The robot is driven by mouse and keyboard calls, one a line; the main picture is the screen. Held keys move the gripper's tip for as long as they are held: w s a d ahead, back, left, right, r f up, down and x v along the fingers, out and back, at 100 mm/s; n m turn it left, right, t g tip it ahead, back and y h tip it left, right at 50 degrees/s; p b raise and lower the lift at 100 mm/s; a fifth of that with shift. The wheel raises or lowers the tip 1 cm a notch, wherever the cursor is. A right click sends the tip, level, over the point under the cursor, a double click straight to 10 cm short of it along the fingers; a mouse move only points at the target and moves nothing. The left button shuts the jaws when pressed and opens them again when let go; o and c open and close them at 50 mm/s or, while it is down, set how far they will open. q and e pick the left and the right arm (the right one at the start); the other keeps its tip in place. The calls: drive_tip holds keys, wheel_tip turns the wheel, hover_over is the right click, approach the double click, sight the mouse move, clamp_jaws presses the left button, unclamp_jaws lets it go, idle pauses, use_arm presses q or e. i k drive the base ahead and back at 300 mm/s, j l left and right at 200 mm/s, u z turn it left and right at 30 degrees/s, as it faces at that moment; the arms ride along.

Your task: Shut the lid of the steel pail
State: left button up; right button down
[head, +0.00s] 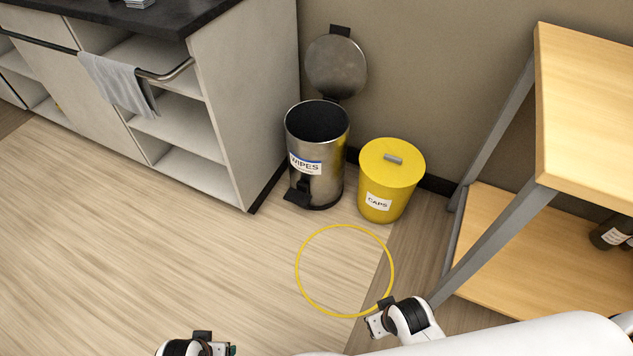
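The steel pail (328,185), labelled WIPES, stands on the floor between the cabinet and a yellow bin. Its round lid (336,68) is open, raised upright against the wall behind the dark opening. A black pedal sticks out at its front base. My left gripper (200,346) is at the bottom edge, partly cut off, far from the pail. My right gripper (380,318) is at the lower middle, in front of and apart from the pail. The fingers of both are too small or hidden to read.
A yellow bin (404,180) labelled CAPS, lid on, stands just right of the pail. A cabinet (245,100) with a towel (118,82) is at left, a wooden shelf table (585,100) at right. A yellow ring (298,268) lies on the clear floor in front.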

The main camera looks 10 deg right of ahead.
sight(338, 67)
drive_tip(key=i+l, duration=0.15)
drive_tip(key=i, duration=0.3)
drive_tip(key=i+l, duration=0.2)
drive_tip(key=i, duration=0.2)
drive_tip(key=i+l, duration=0.15)
drive_tip(key=i, duration=0.3)
drive_tip(key=i+l, duration=0.15)
drive_tip(key=i, duration=0.25)
drive_tip(key=l+z, duration=0.05)
